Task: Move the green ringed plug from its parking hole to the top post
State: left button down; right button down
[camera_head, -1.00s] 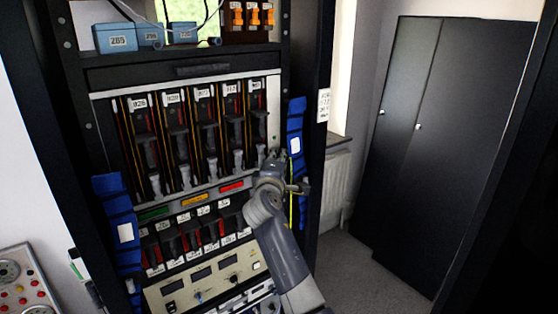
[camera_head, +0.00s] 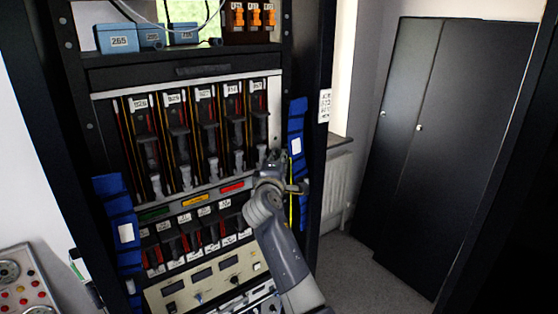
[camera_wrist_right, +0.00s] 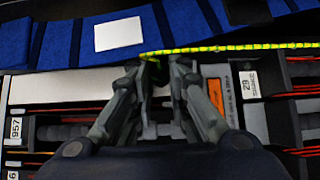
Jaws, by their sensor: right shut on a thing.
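My right gripper (camera_head: 282,168) is at the right edge of the rack, beside the blue strip. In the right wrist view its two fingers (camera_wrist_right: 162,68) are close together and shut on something. A little green (camera_wrist_right: 149,128) shows between them, which looks like the green ringed plug, mostly hidden by the fingers. A yellow-green striped cable (camera_wrist_right: 235,47) runs from the fingertips to the right along the blue strip. It hangs beside the gripper in the head view (camera_head: 291,205). I cannot make out the parking hole or the top post. My left gripper is not in view.
The rack holds numbered modules (camera_head: 205,125) and a lower instrument panel (camera_head: 205,283). Blue strips stand on its right (camera_head: 297,125) and left (camera_head: 116,205). Blue boxes (camera_head: 117,39) sit on top. A dark cabinet (camera_head: 465,130) stands at right, with open floor before it.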

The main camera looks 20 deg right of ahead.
jog(key=shift+r, duration=0.1)
jog(key=c, duration=1.5)
grip_release()
jog(key=shift+o, duration=0.2)
jog(key=shift+s+a, duration=0.1)
jog(key=shift+p+v, duration=1.15)
jog(key=shift+v, duration=1.25)
